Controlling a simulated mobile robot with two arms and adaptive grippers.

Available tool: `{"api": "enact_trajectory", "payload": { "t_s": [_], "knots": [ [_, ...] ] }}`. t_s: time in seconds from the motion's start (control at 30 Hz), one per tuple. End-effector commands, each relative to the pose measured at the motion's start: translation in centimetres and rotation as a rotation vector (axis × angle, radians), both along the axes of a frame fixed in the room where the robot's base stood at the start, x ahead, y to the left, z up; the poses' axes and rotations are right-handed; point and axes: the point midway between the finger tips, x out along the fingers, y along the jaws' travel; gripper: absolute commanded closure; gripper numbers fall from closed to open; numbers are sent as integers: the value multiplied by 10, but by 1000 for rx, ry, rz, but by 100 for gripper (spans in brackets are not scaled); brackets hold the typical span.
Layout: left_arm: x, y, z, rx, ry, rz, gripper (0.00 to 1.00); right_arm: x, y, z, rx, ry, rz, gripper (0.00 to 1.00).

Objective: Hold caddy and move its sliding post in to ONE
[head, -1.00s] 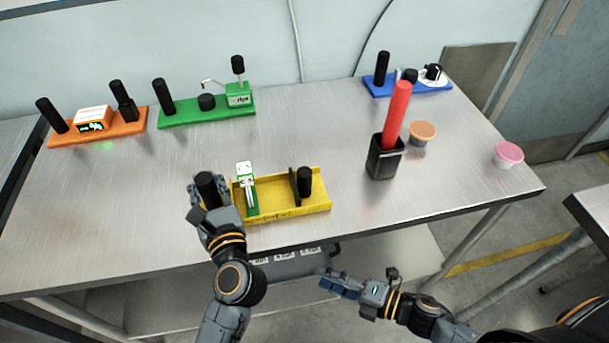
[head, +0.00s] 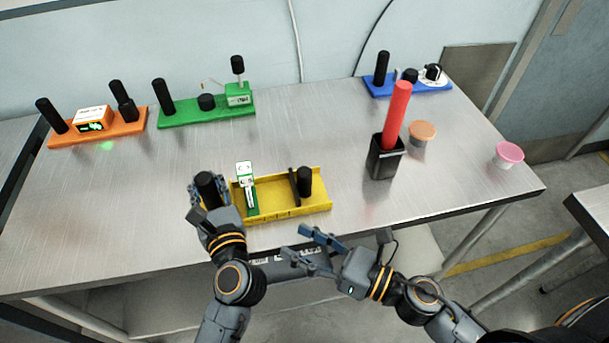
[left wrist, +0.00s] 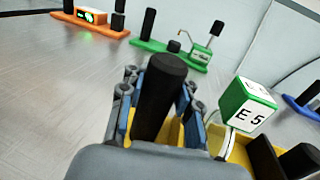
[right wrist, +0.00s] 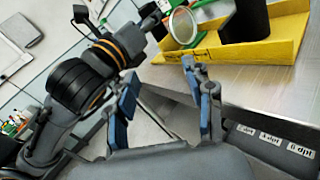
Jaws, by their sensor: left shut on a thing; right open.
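The yellow caddy (head: 283,209) sits near the table's front edge, with a black post at each end. My left gripper (head: 207,185) is shut around its left black post (left wrist: 160,85). Beside that post stands a green and white block (head: 246,187), marked E 5 in the left wrist view (left wrist: 247,105). The right black post (head: 305,181) stands in the tray beside a thin dark upright plate (head: 294,184). My right gripper (head: 312,250) is open and empty, below and in front of the caddy. The caddy also shows in the right wrist view (right wrist: 262,50).
An orange module (head: 100,138) and a green module (head: 205,112) stand at the back left, a blue one (head: 408,89) at the back right. A black cup (head: 384,160) holding a red rod (head: 397,112) and two small tubs stand to the right. Labelled drawers are below the tabletop.

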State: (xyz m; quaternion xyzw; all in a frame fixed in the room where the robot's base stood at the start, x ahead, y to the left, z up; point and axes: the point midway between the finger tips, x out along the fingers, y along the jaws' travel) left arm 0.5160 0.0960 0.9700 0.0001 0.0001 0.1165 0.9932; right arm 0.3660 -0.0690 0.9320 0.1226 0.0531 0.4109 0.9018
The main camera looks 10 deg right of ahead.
Motion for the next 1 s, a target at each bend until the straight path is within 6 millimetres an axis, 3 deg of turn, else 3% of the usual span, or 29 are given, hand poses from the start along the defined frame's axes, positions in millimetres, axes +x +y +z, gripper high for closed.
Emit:
{"api": "enact_trajectory", "payload": {
  "t_s": [0.2, 0.43, 0.67, 1.0],
  "knots": [
    [0, 0, 0, 0, 0, 0, 100, 23, -30, 14, -96, -122, -378, 48],
    [0, 0, 0, 0, 0, 0, 100, 29, -59, 12, -213, -136, -582, 48],
    [0, 0, 0, 0, 0, 0, 100, 40, -60, 12, -233, -142, -609, 48],
    [0, 0, 0, 0, -1, 0, 100, 87, -48, 12, -235, -143, -607, 48]
  ]
}}
